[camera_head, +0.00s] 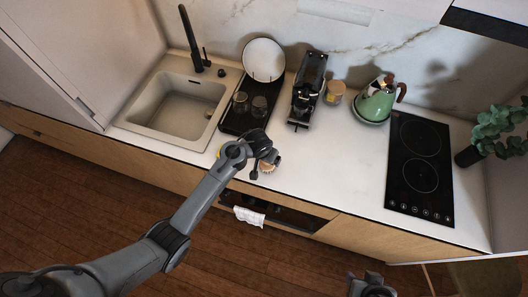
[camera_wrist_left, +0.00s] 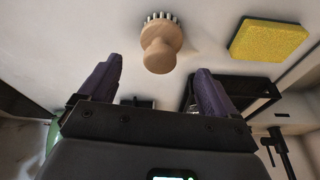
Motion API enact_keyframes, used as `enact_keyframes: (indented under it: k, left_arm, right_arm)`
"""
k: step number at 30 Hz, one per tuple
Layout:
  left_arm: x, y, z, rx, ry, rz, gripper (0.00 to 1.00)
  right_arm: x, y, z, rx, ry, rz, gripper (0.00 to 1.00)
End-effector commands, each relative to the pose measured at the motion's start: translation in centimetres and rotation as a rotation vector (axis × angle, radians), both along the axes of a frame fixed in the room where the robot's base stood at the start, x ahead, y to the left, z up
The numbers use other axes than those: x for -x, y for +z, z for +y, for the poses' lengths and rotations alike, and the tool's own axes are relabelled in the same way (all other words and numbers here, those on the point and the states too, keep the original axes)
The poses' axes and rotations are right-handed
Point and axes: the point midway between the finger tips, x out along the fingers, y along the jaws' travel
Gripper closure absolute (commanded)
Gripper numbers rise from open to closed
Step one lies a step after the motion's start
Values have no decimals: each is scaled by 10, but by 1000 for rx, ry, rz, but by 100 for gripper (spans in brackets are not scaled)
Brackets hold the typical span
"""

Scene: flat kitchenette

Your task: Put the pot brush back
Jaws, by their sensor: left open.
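The pot brush (camera_wrist_left: 160,48) has a pale wooden knob and a ring of short bristles. My left gripper (camera_head: 262,157) is just above and beside the brush. In the left wrist view its two purple fingers (camera_wrist_left: 158,72) are apart and empty, with the brush beyond the gap between them. My right gripper (camera_head: 371,287) shows only in part at the bottom edge, and its fingers are not clear.
A yellow sponge (camera_wrist_left: 268,40) lies near the brush. A black drying tray (camera_head: 233,122) with glasses and a white plate (camera_head: 263,60) stands behind, beside the sink (camera_head: 150,105). A coffee machine (camera_head: 305,95), green kettle (camera_head: 377,102) and black hob (camera_head: 420,165) are further right. Counter right of the brush is clear.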

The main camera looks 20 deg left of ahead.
Motion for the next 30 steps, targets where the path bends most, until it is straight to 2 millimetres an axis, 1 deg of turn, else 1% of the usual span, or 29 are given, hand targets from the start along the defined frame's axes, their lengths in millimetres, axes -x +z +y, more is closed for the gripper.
enact_keyframes:
  k: [1, 3, 9, 14, 17, 20, 23, 24, 26, 27, 29, 30]
  left_arm:
    - [2, 10, -2, 4, 0, -2, 9]
    - [5, 22, -1, 3, -1, -3, 9]
    - [12, 45, -1, 2, -1, -1, 9]
    - [16, 53, 1, 1, -1, 0, 9]
    - [26, 51, 4, -3, -1, 1, 9]
    - [47, 46, 10, -10, -3, -1, 9]
    - [82, 43, 19, -19, -9, -5, 9]
    - [99, 43, 23, -24, -13, -9, 9]
    - [126, 44, 29, -30, -21, -12, 9]
    - [144, 47, 32, -33, -28, -15, 9]
    - [170, 53, 36, -36, -37, -18, 9]
    - [187, 57, 39, -38, -44, -20, 9]
  right_arm:
    - [0, 1, 0, 1, 1, 0, 57]
    - [0, 2, 0, 1, 1, 0, 57]
    - [0, 3, -1, 4, 3, -1, 57]
    - [0, 4, -1, 7, 4, 0, 57]
    - [0, 4, -1, 6, 3, -1, 57]
    - [0, 4, -1, 6, 3, -1, 57]
    - [-1, 4, -1, 6, 3, -2, 57]
    - [-1, 4, -1, 6, 3, -2, 57]
    - [-1, 4, -1, 6, 3, -2, 57]
    - [-1, 4, -1, 6, 3, -2, 57]
    - [-1, 4, -1, 5, 4, -2, 57]
    - [-1, 4, -1, 5, 3, -2, 57]
